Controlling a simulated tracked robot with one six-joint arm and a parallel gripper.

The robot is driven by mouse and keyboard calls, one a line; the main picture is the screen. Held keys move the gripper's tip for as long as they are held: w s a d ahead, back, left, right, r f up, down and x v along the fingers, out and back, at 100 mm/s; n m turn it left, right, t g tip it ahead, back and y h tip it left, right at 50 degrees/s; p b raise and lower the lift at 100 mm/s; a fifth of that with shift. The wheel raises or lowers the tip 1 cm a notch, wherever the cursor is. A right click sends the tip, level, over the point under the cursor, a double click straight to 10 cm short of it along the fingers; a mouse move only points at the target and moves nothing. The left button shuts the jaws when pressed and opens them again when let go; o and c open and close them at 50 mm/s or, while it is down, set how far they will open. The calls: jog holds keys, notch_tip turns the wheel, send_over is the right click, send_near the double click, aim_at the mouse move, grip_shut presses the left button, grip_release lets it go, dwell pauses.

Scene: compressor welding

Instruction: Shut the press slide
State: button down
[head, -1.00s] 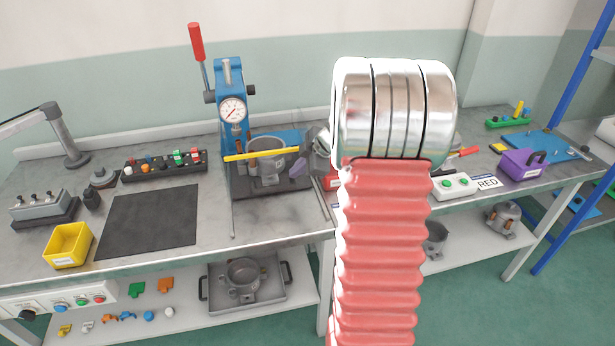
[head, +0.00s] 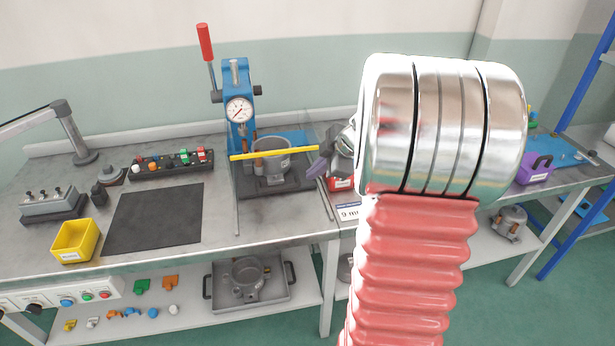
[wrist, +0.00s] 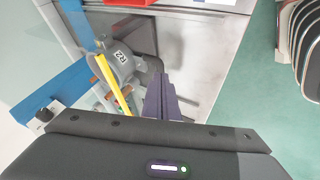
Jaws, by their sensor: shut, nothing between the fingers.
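The blue press (head: 238,85) stands on the bench with a gauge and a raised red lever. A yellow bar (head: 270,153) crosses its front, with a clear panel near it; I take these as the slide. A grey housing (head: 271,165) sits behind the bar. It shows in the wrist view with an "R2" label (wrist: 120,56), beside the yellow bar (wrist: 113,86). My purple gripper (head: 317,167) is shut and empty at the bar's right end. In the wrist view its fingers (wrist: 165,97) are close beside the bar; I cannot tell whether they touch.
My arm hides much of the right bench.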

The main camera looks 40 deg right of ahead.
jog(key=shift+v, duration=2.15)
